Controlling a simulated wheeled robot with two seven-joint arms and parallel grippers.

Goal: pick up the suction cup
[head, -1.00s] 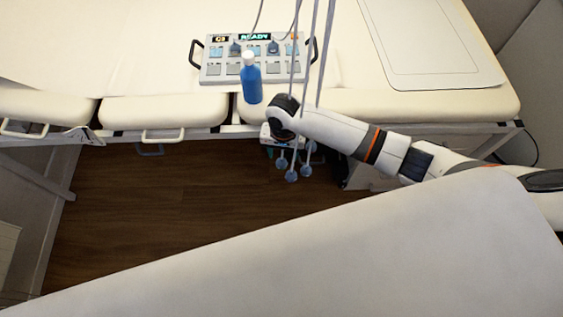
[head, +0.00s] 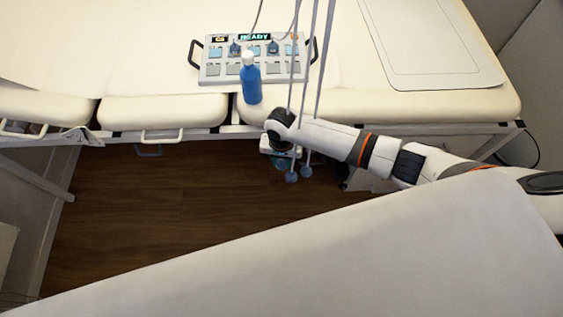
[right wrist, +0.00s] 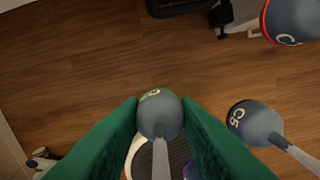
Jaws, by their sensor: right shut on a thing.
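Several grey suction cups hang on thin cords below the table's front edge. My right gripper (head: 281,152) is over there in the head view, pointing down, its fingers hard to make out. In the right wrist view its green fingers are shut on a round grey suction cup (right wrist: 159,104) with a light mark partly showing and a grey stem. A second suction cup marked C5 (right wrist: 252,122) hangs to the right, apart from the fingers. Another with a red rim (right wrist: 294,20) is at the top right. Two cups also show in the head view, one low (head: 291,177). My left gripper is not in view.
A panel reading READY (head: 225,70) lies on the cream padded table (head: 120,60), with a blue bottle (head: 250,82) at its front edge. A white surface (head: 330,250) fills the foreground. Wooden floor (head: 150,210) is open between them.

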